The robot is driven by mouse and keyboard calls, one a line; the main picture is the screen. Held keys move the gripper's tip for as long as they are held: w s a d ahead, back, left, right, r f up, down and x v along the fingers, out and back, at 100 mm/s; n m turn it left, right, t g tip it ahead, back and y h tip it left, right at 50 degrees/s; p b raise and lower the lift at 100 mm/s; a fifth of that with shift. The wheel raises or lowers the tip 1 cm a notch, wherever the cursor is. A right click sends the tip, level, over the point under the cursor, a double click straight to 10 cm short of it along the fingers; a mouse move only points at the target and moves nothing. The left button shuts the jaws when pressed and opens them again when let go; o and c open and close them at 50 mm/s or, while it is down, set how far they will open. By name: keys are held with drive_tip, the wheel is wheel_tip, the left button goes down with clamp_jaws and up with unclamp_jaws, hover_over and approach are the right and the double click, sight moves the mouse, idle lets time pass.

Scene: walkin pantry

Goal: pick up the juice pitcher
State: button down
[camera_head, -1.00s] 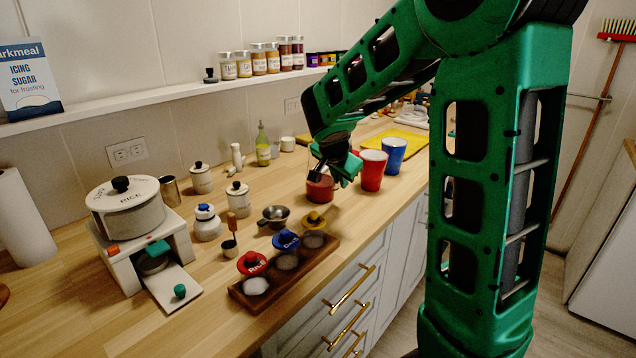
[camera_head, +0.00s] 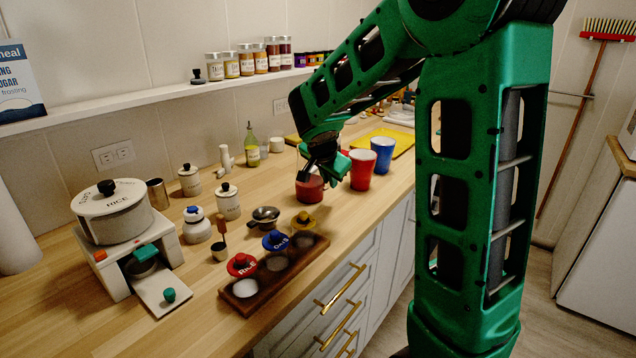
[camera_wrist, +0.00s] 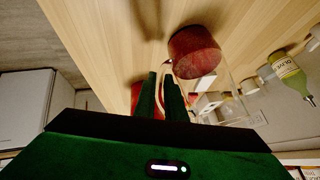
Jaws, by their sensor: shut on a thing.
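The juice pitcher (camera_head: 310,190) is a clear vessel with red juice in its lower part. It stands upright on the wooden counter, as far as I can tell. In the wrist view its red juice (camera_wrist: 195,54) shows above and right of the fingers, with clear walls below. My gripper (camera_head: 325,168) is at the pitcher's right side in the head view. In the wrist view my gripper (camera_wrist: 164,92) has its two fingers around the pitcher's pale handle, shut on it. My fingers and wrist hide part of the handle and rim.
A red cup (camera_head: 362,171) stands close to the right of the pitcher, with a blue cup (camera_head: 384,155) behind it. An oil bottle (camera_head: 251,146) stands back left. A yellow mat (camera_head: 388,140) lies beyond.

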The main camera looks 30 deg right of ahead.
drive_tip(key=s+a+r, duration=0.4)
drive_tip(key=a+r, duration=0.6)
drive_tip(key=r, duration=0.1)
drive_tip(key=shift+a, duration=0.4)
idle(0.8)
drive_tip(key=shift+a, duration=0.1)
idle(0.8)
